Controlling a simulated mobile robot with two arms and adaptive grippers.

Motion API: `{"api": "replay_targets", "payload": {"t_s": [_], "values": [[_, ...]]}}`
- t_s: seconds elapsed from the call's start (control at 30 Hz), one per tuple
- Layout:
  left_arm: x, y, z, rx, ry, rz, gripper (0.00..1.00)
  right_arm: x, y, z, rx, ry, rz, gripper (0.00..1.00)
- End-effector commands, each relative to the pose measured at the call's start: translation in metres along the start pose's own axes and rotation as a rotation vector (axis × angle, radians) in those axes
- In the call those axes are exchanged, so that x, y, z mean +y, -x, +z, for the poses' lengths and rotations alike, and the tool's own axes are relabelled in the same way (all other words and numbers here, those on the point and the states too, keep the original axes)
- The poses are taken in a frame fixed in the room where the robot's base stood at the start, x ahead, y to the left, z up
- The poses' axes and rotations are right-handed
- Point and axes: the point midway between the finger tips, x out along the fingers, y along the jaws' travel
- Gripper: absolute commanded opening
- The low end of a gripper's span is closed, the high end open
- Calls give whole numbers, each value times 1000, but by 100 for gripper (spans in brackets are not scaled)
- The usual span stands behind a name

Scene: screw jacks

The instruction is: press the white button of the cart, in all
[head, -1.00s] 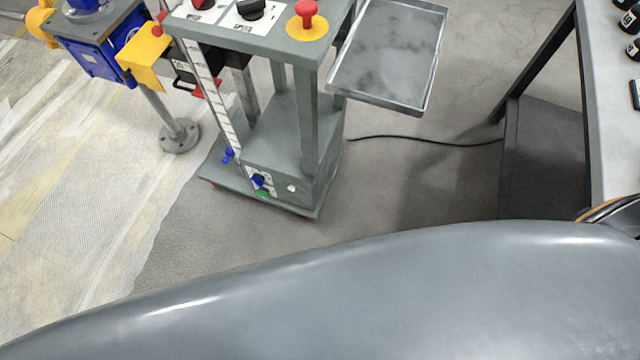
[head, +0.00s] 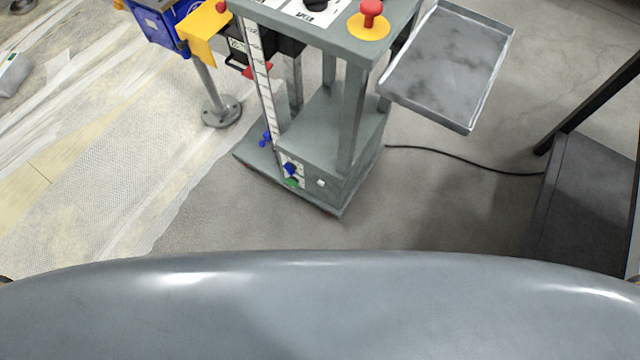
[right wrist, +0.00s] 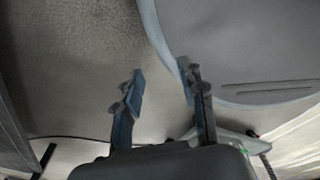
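The grey-green cart (head: 322,130) stands on the floor in the upper middle of the head view. Its white button (head: 320,183) is small and sits low on the front of the cart base. It is to the right of a blue knob (head: 290,169) and a green button (head: 292,183). My right gripper (right wrist: 160,80) shows in the right wrist view with its two fingers apart and nothing between them. Neither gripper shows in the head view, and my left gripper is in no view.
A red mushroom button (head: 370,14) is on the cart top, and a metal tray (head: 447,68) juts out to its right. A black cable (head: 465,158) runs right across the floor. A dark-framed table (head: 585,200) stands at right. Plastic sheeting (head: 110,165) covers the left floor.

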Motion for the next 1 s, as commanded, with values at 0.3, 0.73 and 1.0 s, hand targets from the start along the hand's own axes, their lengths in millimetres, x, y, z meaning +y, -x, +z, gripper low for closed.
{"api": "replay_targets", "payload": {"t_s": [0.3, 0.73, 1.0], "values": [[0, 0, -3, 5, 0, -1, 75, 0, 0, 2, -3, 0, 0, 0], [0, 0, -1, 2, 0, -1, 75, 0, 0, 2, -3, 0, 0, 0], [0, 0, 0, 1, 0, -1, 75, 0, 0, 1, -2, 0, 0, 0]]}}
